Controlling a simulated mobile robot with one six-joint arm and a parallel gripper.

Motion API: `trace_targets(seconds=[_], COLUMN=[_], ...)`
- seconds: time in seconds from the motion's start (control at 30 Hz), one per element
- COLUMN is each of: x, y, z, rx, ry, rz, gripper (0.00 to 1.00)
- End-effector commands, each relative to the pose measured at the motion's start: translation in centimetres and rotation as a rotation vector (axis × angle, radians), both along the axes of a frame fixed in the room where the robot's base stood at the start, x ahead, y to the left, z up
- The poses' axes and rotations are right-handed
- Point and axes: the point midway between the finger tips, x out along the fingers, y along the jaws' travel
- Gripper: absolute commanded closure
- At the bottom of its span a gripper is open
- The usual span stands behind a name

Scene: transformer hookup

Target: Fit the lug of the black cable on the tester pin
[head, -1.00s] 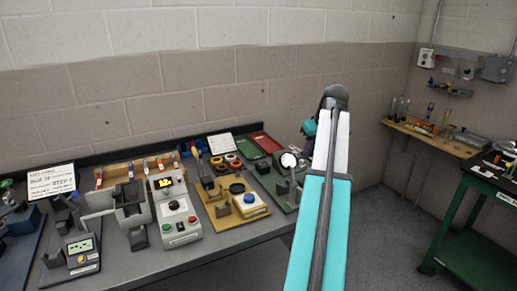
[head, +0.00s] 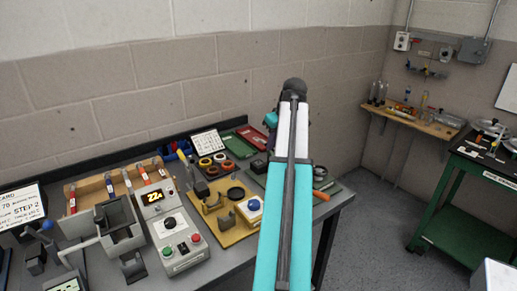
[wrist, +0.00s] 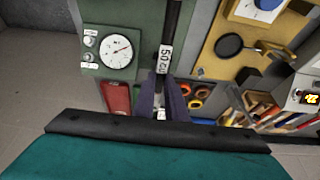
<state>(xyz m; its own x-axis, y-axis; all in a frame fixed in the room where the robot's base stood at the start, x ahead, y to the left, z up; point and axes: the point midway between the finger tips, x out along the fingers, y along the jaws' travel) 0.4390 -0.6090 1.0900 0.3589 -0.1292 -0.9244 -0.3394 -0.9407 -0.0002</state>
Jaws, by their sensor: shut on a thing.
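My gripper (wrist: 164,100) shows in the wrist view as two purple-grey fingers, shut on a dark, narrow piece that appears to be the black cable (wrist: 174,22). A white printed tag (wrist: 165,58) sits on this piece just beyond the fingertips. The lug is not clear to see. The green tester board (wrist: 140,12) with its round dial (wrist: 116,52) lies left of the fingers. Two small round terminals stand beside the dial; I cannot tell whether either is the tester pin.
A yellow board (head: 222,238) with fixtures and a grey control box (head: 172,228) with a lit display stand left of my arm. Red and green trays (head: 252,137) lie behind. An orange-handled thing (head: 321,196) lies near the bench's right end.

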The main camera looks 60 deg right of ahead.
Motion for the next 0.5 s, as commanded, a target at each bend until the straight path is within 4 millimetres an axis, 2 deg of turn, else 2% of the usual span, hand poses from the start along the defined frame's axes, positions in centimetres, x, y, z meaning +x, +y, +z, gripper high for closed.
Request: trace_targets(seconds=[0.03, 0.2, 0.5], x=[0.0, 0.4, 1.0], y=[0.2, 0.4, 0.8], z=[-1.0, -2.8, -3.1], rx=[0.001, 0.001, -0.002], ry=[0.000, 0.001, 0.000], rz=[0.001, 0.009, 0.017], gripper=[1.00, 1.00, 1.00])
